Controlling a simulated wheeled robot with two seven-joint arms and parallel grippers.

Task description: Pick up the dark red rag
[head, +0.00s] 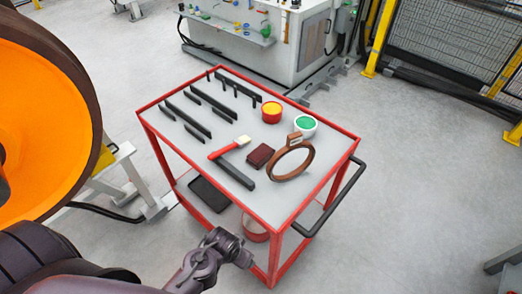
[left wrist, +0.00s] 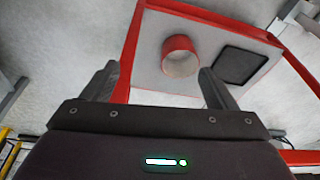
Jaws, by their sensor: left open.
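The dark red rag (head: 260,155) lies on the grey top of the red-framed cart (head: 205,168), between a brush and a brown ring. My left gripper (left wrist: 157,77) is open in the left wrist view, with nothing between its fingers. It faces the cart's lower shelf, where a red can (left wrist: 180,56) and a black tray (left wrist: 240,65) show. In the head view my left arm comes in at the bottom, near the cart's front edge and below the top; its fingers cannot be made out there. The rag is not visible in the left wrist view. My right gripper is not in view.
Beside the rag are a red-handled brush (head: 229,148), a black bar (head: 237,175) and the brown ring (head: 292,160). Yellow (head: 271,112) and green (head: 305,126) tins stand behind. An orange wheel (head: 40,110) is at left. A black handle (head: 335,200) sticks out right.

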